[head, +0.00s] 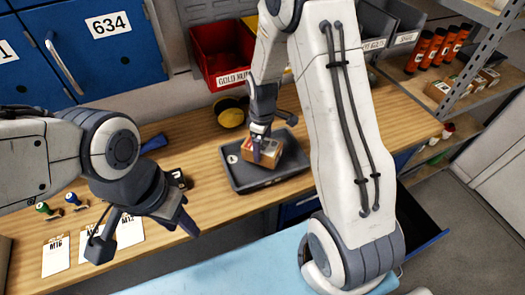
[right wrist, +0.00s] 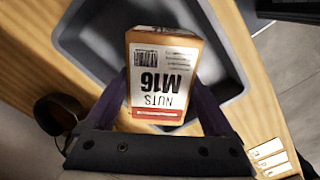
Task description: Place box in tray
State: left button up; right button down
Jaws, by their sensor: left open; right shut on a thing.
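The box (head: 269,156) is a small orange-brown carton. Its white label in the right wrist view (right wrist: 162,75) reads "NUTS M16", upside down there. My right gripper (head: 265,148) is shut on it, with one finger on each side in the right wrist view (right wrist: 165,105). The dark grey tray (head: 249,182) lies on the wooden bench, and its wall also shows in the right wrist view (right wrist: 236,105). The box is within the tray's outline; I cannot tell whether it touches the tray floor. My left gripper (head: 146,240) is open and empty at the lower left.
A red bin (head: 222,60) labelled for nuts stands behind the tray. A yellow and black round item (head: 229,112) lies between them. White cards (head: 56,254) and several small stamps (head: 73,200) lie at left. An open drawer (head: 424,215) shows below the bench at right.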

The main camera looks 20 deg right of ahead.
notch_tip(320, 180, down, 3)
jog(key=shift+f+p, duration=0.1)
jog(key=shift+p, duration=0.4)
jog(key=shift+f, duration=0.1)
